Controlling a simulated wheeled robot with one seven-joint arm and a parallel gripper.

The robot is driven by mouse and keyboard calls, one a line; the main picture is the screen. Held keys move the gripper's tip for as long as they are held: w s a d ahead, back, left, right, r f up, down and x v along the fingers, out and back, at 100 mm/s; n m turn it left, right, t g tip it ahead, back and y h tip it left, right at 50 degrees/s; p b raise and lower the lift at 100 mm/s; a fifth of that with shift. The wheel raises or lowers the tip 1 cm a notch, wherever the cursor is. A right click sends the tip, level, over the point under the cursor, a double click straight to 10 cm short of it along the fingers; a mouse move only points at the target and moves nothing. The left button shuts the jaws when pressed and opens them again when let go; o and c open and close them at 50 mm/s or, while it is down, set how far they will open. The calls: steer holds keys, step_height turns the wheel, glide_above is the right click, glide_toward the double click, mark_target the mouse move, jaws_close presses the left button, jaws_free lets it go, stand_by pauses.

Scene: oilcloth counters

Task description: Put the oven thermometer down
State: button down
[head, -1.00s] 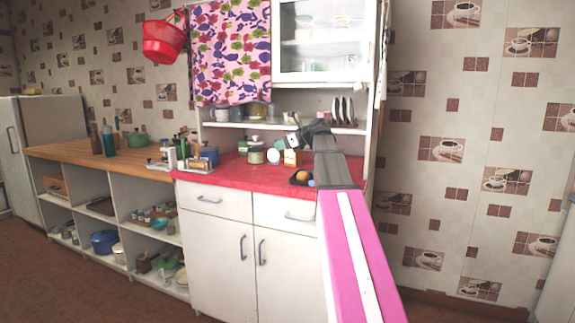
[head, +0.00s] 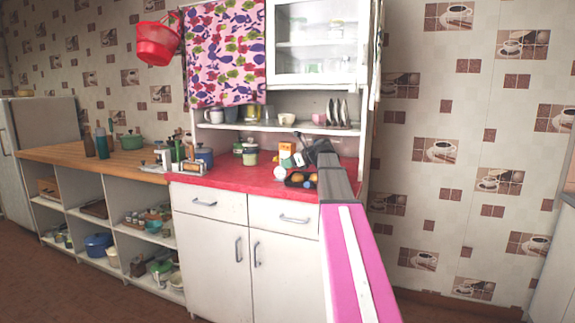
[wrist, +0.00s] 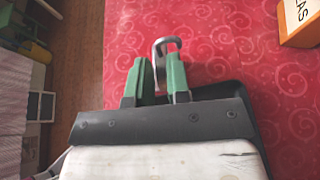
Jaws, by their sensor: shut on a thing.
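My gripper (wrist: 160,75) has its green fingers shut on the oven thermometer (wrist: 165,45), whose curved grey metal part shows between and beyond the fingertips. In the head view my gripper (head: 294,165) is over the red counter (head: 225,178), near its front edge. The thermometer shows there as a small pale disc (head: 279,172) at the left of the fingers. The fingers hide part of it. I cannot tell whether it touches the counter.
An orange box (head: 286,155) stands behind my gripper and shows at the wrist view's upper right (wrist: 300,22). A dark tray (head: 292,184) with round items lies close by. A lidded jar (head: 250,155) stands back left.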

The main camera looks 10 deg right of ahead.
steer(key=c, duration=1.1)
jaws_free()
steer(key=shift+f, duration=0.1)
